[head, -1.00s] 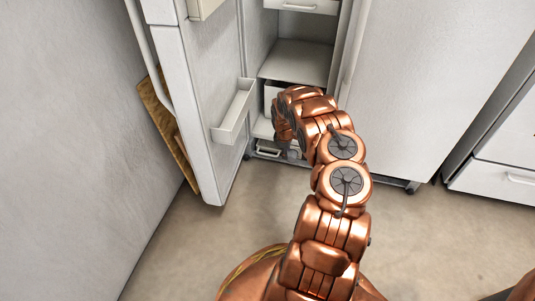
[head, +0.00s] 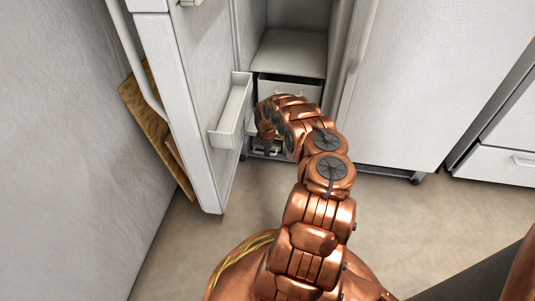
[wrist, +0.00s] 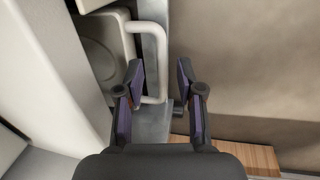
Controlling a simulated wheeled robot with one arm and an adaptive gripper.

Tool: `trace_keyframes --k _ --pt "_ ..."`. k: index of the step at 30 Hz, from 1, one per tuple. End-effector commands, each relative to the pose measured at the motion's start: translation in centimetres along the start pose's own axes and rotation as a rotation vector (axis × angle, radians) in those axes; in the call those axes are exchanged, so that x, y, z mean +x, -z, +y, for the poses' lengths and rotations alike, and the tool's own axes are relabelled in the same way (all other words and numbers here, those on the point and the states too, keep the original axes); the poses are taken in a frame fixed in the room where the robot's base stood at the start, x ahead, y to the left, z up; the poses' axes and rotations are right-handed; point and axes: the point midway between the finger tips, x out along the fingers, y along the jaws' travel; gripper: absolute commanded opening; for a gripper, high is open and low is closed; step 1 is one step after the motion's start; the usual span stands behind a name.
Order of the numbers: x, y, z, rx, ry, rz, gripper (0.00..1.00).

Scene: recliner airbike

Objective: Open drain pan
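The drain pan (head: 257,153) is at the bottom of the open fridge, low near the floor, and is partly hidden by my arm in the head view. In the wrist view a pale bar handle (wrist: 158,60), apparently the pan's, stands out from a grey front. My gripper (wrist: 158,76) is open, with one dark finger on each side of the handle's outer end. The handle lies nearer the left finger; I cannot tell whether they touch. In the head view my gripper (head: 266,143) hangs in front of the pan, its fingers mostly hidden.
The fridge door (head: 190,110) stands open on the left, with a door shelf (head: 232,110). A white drawer (head: 290,88) is above the pan, behind my arm. A wooden board (head: 150,125) leans by the left wall. The floor (head: 190,245) is clear in front.

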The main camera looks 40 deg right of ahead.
Motion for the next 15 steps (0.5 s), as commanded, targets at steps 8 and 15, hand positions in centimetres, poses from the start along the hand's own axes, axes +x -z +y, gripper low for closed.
trace_keyframes --k 8,15 --pt "1.7 0.2 -0.1 -0.002 0.0 0.001 0.37" --pt "1.8 0.2 -0.1 -0.003 0.0 0.0 0.37"
